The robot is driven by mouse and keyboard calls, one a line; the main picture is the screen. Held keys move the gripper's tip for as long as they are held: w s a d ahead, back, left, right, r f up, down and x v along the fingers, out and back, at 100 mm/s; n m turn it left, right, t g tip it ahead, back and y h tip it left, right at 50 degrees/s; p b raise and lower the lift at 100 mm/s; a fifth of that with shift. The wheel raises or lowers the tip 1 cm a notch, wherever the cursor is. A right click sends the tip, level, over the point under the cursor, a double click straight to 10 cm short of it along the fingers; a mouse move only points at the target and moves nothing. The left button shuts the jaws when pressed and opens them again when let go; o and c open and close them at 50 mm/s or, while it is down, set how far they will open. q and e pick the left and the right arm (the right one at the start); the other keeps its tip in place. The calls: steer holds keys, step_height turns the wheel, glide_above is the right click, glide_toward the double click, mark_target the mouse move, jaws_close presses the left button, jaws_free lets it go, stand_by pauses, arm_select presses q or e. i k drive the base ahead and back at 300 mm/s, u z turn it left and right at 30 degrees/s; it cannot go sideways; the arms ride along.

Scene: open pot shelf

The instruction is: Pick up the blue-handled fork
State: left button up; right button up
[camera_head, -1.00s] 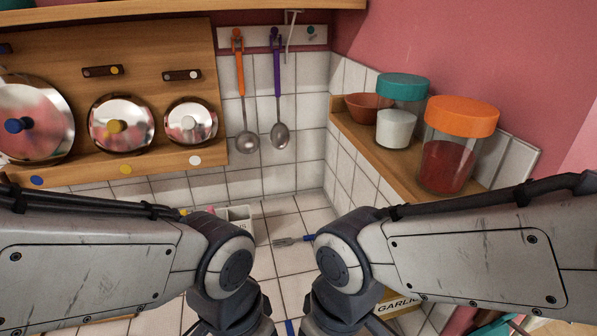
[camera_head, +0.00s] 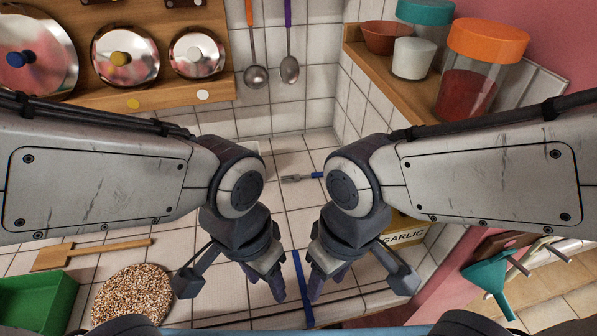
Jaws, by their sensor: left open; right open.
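My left gripper (camera_head: 266,284) is open and points down over the near counter, left of centre. My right gripper (camera_head: 326,284) is open and points down just right of it.
A long blue strip (camera_head: 302,288) lies between my grippers. A garlic box (camera_head: 404,238) stands right of my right gripper. A speckled round mat (camera_head: 133,296), a wooden spatula (camera_head: 55,256) and a green container (camera_head: 38,304) are at left. Jars stand on the right shelf (camera_head: 392,80).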

mark_target(297, 177)
steer(key=k, duration=0.5)
steer(key=z, duration=0.05)
steer(key=i, duration=0.45)
steer(key=z, duration=0.15)
steer(key=k, duration=0.35)
steer(key=u, duration=1.05)
